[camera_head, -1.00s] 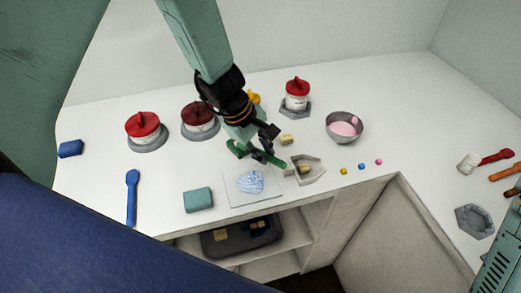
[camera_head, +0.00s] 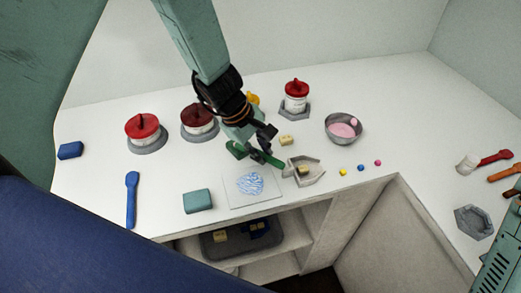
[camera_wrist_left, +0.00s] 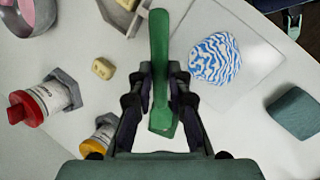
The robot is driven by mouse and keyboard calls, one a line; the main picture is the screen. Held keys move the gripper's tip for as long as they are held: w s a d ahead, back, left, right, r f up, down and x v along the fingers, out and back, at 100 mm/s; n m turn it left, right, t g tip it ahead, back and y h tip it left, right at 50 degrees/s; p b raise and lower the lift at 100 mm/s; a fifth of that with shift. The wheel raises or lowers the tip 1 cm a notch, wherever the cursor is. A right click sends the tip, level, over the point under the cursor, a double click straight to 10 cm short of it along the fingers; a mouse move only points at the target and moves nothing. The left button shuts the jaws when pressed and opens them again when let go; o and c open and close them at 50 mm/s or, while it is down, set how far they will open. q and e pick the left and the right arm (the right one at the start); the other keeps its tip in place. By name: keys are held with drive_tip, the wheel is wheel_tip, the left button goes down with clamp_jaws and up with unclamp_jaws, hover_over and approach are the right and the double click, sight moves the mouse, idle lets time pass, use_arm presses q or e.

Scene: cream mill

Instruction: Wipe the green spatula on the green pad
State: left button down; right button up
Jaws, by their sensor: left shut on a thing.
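My left gripper (camera_head: 262,146) is shut on the green spatula (camera_head: 268,158), which it holds above the counter. In the left wrist view the spatula (camera_wrist_left: 160,60) runs up between the fingers, with its wider dark green end low between them. The green pad (camera_head: 198,201), a teal block, lies on the counter near the front edge, to the left of the white board. It also shows at the right of the left wrist view (camera_wrist_left: 297,112). The spatula is apart from the pad.
A blue-and-white marbled patch (camera_head: 250,184) lies on the white board (camera_head: 270,196), between spatula and pad. A grey angular tray (camera_head: 318,170) stands right of the spatula. Red-lidded jars (camera_head: 143,127) stand behind. A blue spatula (camera_head: 132,200) lies left of the pad.

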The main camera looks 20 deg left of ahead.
use_arm(q)
drive_tip(key=shift+s+d+f+b, duration=0.15)
drive_tip(key=shift+s+d+b, duration=0.05)
drive_tip(key=shift+d+b, duration=0.35)
drive_tip(key=shift+w+a+r+p, duration=0.15)
drive_tip(key=shift+a+r+p, duration=0.05)
drive_tip(key=shift+a+p, duration=0.25)
drive_tip(key=shift+w+a+f+p, duration=0.1)
drive_tip(key=shift+w+a+p, duration=0.05)
drive_tip(key=shift+a+p, duration=0.2)
drive_tip(key=shift+s+d+f+b, duration=0.1)
drive_tip(key=shift+s+d+b, duration=0.2)
drive_tip(key=shift+d+b, duration=0.6)
drive_tip(key=shift+a, duration=0.15)
drive_tip(key=shift+w+a+p, duration=0.1)
drive_tip(key=shift+a+p, duration=0.2)
drive_tip(key=shift+w+a+p, duration=0.2)
drive_tip(key=shift+a+p, duration=0.1)
drive_tip(key=shift+a, duration=0.15)
